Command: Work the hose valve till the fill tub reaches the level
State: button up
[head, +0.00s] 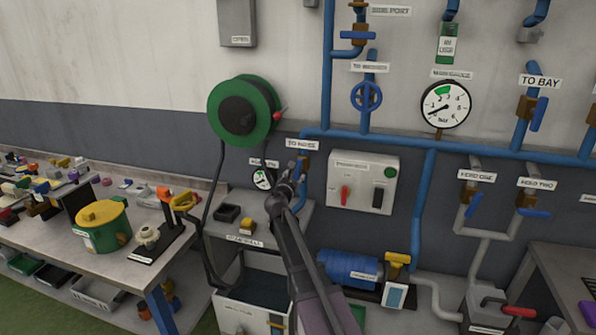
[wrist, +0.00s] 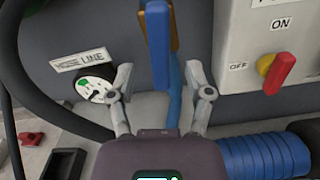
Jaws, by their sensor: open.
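The hose valve's blue lever (wrist: 157,38) hangs down with an orange body behind it in the wrist view. In the head view the valve (head: 304,164) is partly hidden by my arm, under the "TO HOSE" label (head: 302,143). My gripper (wrist: 158,75) is open and empty, with its fingers to either side below the lever; I cannot tell whether they touch it. It also shows in the head view (head: 283,190). The fill tub (head: 223,313) stands below, partly hidden by my arm, with dark contents whose level I cannot read.
The hose line gauge (wrist: 94,84) is left of my fingers. A switch box (head: 362,182) is on the right, with a blue pump motor (head: 350,269) below. A green hose reel (head: 243,110) hangs above left. A cluttered workbench (head: 60,232) stands left.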

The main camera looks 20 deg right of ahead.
aim_at(297, 171)
jog(key=shift+x, duration=2.5)
grip_shut()
